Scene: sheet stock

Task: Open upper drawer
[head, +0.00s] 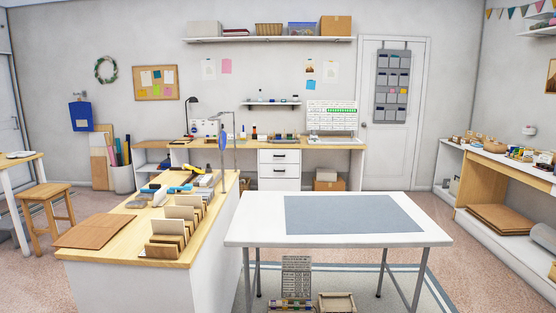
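The upper drawer (279,156) is a white front with a dark handle, set under the wooden desk top at the back of the room. It looks closed, flush with the unit. A lower white drawer (279,171) with a dark handle sits below it and also looks closed. Neither of my grippers shows in the head view.
A white table (262,233) with a grey mat (350,214) stands in front of the desk. A wood-topped counter (110,240) with card holders runs along its left. A stool (47,208) stands at left. A cardboard box (329,184) sits under the desk, right of the drawers.

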